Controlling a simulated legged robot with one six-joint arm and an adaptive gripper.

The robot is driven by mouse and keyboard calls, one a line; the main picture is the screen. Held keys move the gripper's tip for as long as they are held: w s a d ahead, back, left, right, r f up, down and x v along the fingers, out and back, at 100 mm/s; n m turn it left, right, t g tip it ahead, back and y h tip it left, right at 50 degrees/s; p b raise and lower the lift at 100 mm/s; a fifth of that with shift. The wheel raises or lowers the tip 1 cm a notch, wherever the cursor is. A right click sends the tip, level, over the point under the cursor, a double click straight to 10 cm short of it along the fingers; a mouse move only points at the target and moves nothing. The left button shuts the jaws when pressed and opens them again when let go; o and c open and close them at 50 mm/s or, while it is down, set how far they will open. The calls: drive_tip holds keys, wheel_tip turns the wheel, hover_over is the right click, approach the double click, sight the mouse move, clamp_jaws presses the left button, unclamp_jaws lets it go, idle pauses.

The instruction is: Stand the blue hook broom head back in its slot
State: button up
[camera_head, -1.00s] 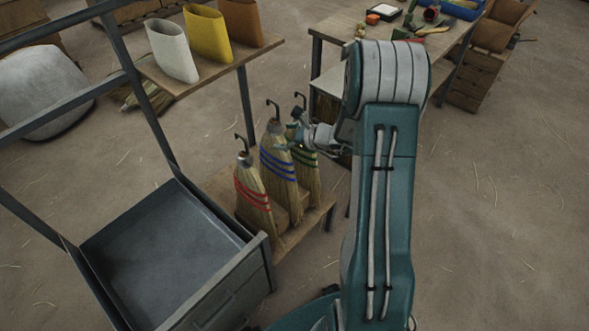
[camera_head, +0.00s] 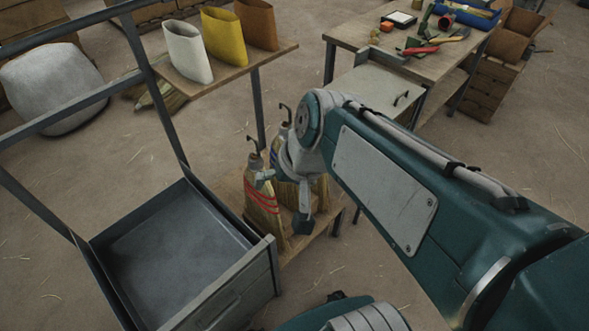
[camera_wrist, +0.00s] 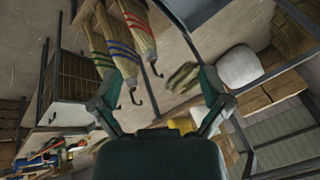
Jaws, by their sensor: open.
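The red-banded broom head (camera_head: 262,207) stands upright at the front left of the wooden rack (camera_head: 300,249). The green-banded one (camera_wrist: 97,48) shows beside the blue one in the wrist view. My gripper (camera_head: 284,200) is open and empty, fingers spread, close by the broom heads.
A grey open drawer (camera_head: 165,255) in a metal frame is left of the rack. A wooden shelf (camera_head: 235,68) with white, yellow and brown holders is above and behind. A cluttered workbench (camera_head: 400,45) stands at the back right. Floor right of the rack is clear.

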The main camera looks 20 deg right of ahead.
drive_tip(key=s+n, duration=0.1)
drive_tip(key=s+d+r+n+t+h, duration=0.1)
drive_tip(key=s, duration=0.1)
drive_tip(key=s+d+n+h, duration=0.1)
drive_tip(key=shift+s+d+r, duration=0.15)
drive_tip(key=shift+d+r, duration=0.05)
drive_tip(key=shift+r, duration=0.2)
